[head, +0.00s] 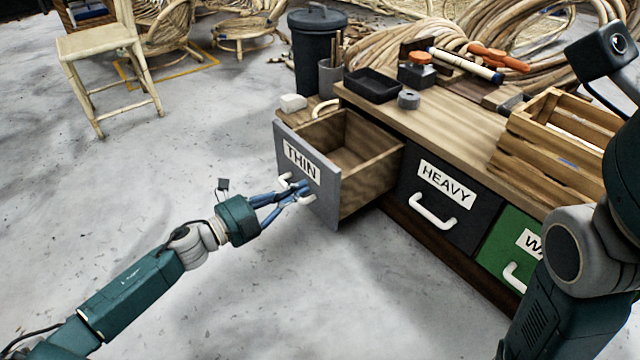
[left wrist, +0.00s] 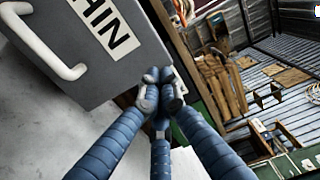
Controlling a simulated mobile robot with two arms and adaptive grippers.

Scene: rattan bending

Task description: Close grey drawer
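The grey drawer (head: 322,195), labelled THIN, stands pulled out at the left end of the workbench, its wooden inside looking empty. Its front also fills the upper left of the left wrist view (left wrist: 100,75), with the white handle (left wrist: 45,45) on it. My left gripper (head: 303,192) is at the drawer front by the handle in the head view. In the left wrist view its blue fingers (left wrist: 160,92) come together at the tips with nothing between them, to the right of the handle. Whether the tips touch the front is unclear. My right arm shows at the right edge; its gripper is out of view.
A black HEAVY drawer (head: 437,205) and a green drawer (head: 508,252) are closed beside it. The benchtop (head: 450,120) holds a black tray (head: 372,86), tools and a wooden crate (head: 560,135). A dark bin (head: 312,50) stands behind. The floor on the left is clear, with a chair (head: 100,50) farther back.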

